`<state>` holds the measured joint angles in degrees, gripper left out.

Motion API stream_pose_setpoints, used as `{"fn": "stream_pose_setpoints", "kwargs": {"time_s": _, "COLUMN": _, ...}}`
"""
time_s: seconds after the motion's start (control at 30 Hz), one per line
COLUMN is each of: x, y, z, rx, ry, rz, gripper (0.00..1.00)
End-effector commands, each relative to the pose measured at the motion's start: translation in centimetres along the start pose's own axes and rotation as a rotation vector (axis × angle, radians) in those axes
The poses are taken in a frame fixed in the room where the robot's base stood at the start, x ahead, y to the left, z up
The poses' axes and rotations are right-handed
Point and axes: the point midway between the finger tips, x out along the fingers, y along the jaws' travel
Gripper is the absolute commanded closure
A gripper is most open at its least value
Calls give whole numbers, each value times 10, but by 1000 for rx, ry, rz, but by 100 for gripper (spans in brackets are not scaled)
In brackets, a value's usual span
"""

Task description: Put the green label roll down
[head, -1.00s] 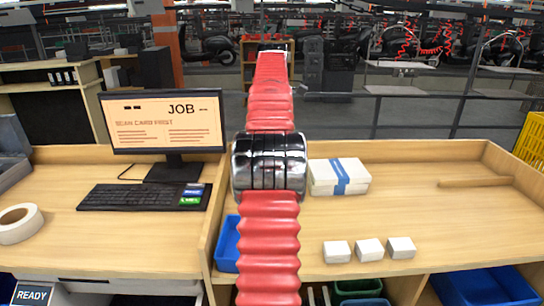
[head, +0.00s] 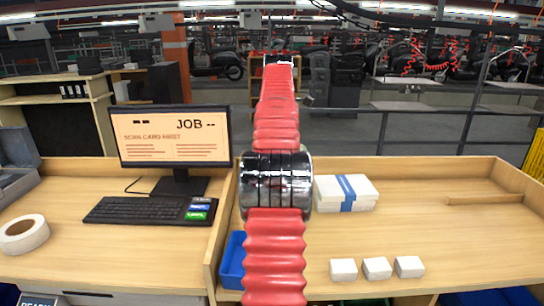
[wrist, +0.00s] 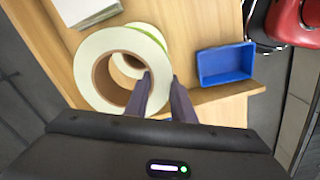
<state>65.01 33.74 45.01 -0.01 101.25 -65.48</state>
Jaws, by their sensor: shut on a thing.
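The label roll (wrist: 92,70) shows in the wrist view as a broad cream ring with a brown core and a green edge at its upper right. My gripper (wrist: 162,80) is shut on the ring's wall, one finger in the core and one outside. A second pale, round edge shows through the core; I cannot tell whether it is another roll below. The held roll and the fingertips are hidden behind my arm in the head view. I cannot tell whether the roll touches the wooden bench (head: 440,235).
A blue bin (wrist: 226,65) is right of the roll; a white box (head: 346,193) with a blue band stands on the bench. Three small white boxes (head: 377,268) line the front. Another white roll (head: 22,234), a keyboard (head: 140,211) and a monitor (head: 172,137) are left. The bench's right side is mostly clear.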

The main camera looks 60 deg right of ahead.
Motion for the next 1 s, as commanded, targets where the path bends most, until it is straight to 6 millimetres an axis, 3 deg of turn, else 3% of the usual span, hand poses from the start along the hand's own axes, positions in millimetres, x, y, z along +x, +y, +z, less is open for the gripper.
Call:
{"fn": "stream_pose_setpoints", "kwargs": {"time_s": 0.17, "x": 1, "y": -11, "z": -28, "rx": -52, "ry": 1, "rz": 1, "gripper": 100}}
{"fn": "stream_pose_setpoints", "kwargs": {"time_s": 0.47, "x": 6, "y": -51, "z": -105, "rx": -207, "ry": 1, "rz": 2, "gripper": 100}}
{"fn": "stream_pose_setpoints", "kwargs": {"time_s": 1.0, "x": 16, "y": -152, "z": -234, "rx": -495, "ry": 1, "rz": 2, "gripper": 100}}
